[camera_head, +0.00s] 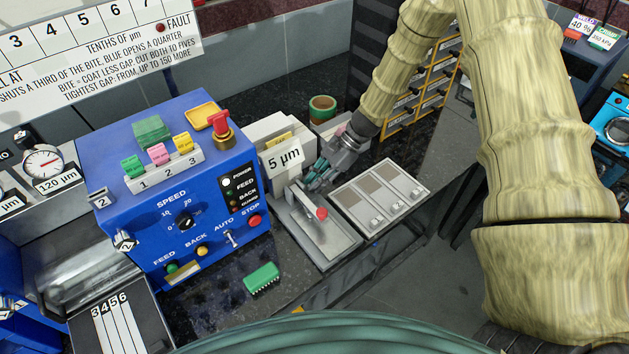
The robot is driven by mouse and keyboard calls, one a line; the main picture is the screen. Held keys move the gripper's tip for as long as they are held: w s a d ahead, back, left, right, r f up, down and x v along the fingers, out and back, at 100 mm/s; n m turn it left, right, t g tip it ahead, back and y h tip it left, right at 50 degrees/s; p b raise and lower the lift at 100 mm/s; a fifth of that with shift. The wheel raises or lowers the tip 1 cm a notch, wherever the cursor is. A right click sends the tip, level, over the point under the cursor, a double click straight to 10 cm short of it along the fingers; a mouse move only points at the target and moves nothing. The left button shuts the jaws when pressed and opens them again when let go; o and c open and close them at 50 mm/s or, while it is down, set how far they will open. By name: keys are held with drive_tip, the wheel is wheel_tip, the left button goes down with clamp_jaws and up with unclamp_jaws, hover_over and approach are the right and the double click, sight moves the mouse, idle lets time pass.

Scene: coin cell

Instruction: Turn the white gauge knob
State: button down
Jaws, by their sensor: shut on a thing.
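A white gauge block (262,132) with a "5 µm" label stands right of the blue machine. My gripper (316,174) reaches down from the upper right to the right side of this gauge. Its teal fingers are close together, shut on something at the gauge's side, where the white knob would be. The fingers hide the knob, so its turned position cannot be seen. A grey metal stand (325,245) with a red-tipped lever (321,213) sits just below and in front of the fingers.
The blue machine (150,235) stands close on the left. A grey tray with several compartments (412,178) lies right of the stand. A brown-rimmed green cup (322,107) stands behind. A green block (262,278) lies in front on the dark bench.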

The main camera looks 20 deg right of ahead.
drive_tip(key=shift+s+m+t, duration=0.2)
drive_tip(key=shift+m+t, duration=0.5)
drive_tip(key=shift+m, duration=0.3)
drive_tip(key=c, duration=1.6)
unclamp_jaws()
drive_tip(key=shift+d, duration=0.1)
drive_tip(key=v, duration=1.2)
drive_tip(key=shift+s+d, duration=0.1)
drive_tip(key=shift+s, duration=0.05)
